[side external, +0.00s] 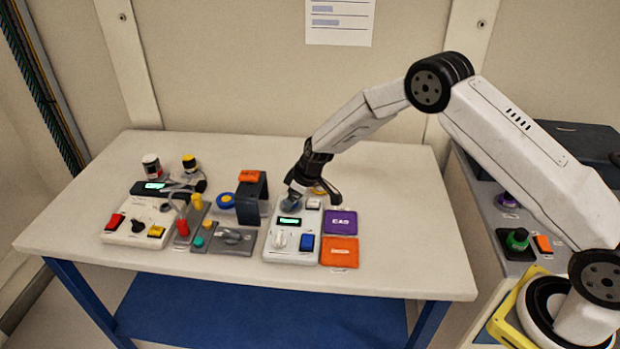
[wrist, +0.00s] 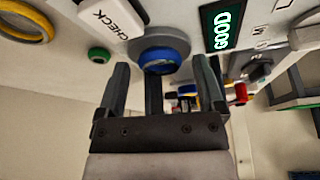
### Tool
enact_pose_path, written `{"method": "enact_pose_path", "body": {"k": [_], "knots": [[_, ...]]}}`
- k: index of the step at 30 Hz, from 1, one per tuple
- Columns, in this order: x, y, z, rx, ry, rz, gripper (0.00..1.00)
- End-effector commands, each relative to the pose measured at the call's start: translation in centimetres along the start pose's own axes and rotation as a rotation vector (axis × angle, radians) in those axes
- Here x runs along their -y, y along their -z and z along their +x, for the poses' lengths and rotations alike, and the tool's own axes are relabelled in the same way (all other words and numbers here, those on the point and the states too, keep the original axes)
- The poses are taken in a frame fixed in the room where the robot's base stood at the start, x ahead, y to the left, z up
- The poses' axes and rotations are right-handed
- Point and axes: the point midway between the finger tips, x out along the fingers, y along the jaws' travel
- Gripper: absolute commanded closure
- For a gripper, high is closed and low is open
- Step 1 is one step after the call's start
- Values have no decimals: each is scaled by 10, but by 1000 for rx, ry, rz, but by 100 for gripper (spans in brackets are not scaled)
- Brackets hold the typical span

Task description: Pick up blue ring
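In the wrist view my gripper (wrist: 160,66) is open, with nothing held between the fingers. I cannot tell whether a finger touches the ring.
A yellow ring (wrist: 24,22) lies near the unit. The white unit (side external: 280,252) has a white knob and a blue button. Purple (side external: 340,222) and orange (side external: 340,251) pads lie to its right. A dark bracket (side external: 251,202) stands close on the left. The table's right side is clear.

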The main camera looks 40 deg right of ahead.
Motion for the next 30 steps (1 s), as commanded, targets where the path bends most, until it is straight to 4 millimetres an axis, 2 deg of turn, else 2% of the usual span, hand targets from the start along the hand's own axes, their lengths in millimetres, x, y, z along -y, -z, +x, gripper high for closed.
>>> {"method": "enact_pose_path", "body": {"k": [1,7,20,30], "knots": [[0,0,0,0,0,0,32],[0,0,0,0,0,0,95],[0,2,-5,-1,0,0,97],[1,11,-35,-1,0,0,97]]}}
